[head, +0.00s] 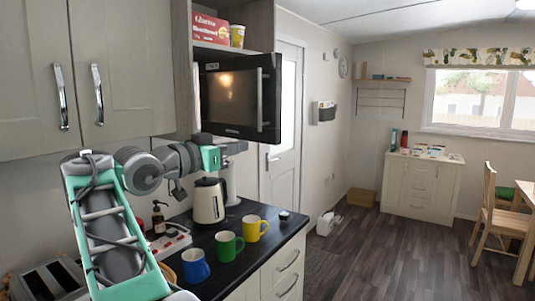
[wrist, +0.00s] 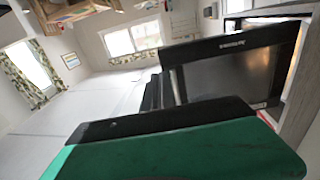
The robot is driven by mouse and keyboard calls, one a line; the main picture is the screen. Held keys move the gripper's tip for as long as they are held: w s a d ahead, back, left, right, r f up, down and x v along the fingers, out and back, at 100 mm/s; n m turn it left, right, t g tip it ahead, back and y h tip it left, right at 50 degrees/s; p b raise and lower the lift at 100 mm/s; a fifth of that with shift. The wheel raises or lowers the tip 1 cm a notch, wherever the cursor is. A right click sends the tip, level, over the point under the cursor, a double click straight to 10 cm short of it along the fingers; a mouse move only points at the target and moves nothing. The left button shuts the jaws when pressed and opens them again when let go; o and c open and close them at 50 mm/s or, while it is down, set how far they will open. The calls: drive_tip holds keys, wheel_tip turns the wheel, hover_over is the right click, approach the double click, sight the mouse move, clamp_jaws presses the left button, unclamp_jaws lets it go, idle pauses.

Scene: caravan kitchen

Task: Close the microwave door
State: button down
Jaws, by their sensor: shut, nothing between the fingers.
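The microwave door (head: 232,97) is dark with a window and an upright handle (head: 260,96) near its free right edge. It stands open, swung out from the cabinet niche with its outer face toward the head camera, so it hides the microwave's inside. In the wrist view the dark door (wrist: 235,72) fills the right side, seen tilted. My gripper (head: 238,147) is just below the door's lower edge in the head view. Its dark fingers (wrist: 163,90) are shut and empty in the wrist view, close to the door; whether they touch it is unclear.
A kettle (head: 209,201) stands on the black counter under my gripper. Blue (head: 195,266), green (head: 229,246) and yellow (head: 255,228) mugs stand in front. A red box (head: 210,28) sits on the shelf above the microwave. Floor to the right (head: 380,245) is clear.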

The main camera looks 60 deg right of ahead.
sight(275, 139)
drive_tip(key=p+x, duration=0.4)
drive_tip(key=x, duration=0.6)
drive_tip(key=shift+d+r, duration=0.1)
drive_tip(key=shift+d, duration=0.1)
drive_tip(key=shift+s+d, duration=0.15)
drive_tip(key=shift+d, duration=0.45)
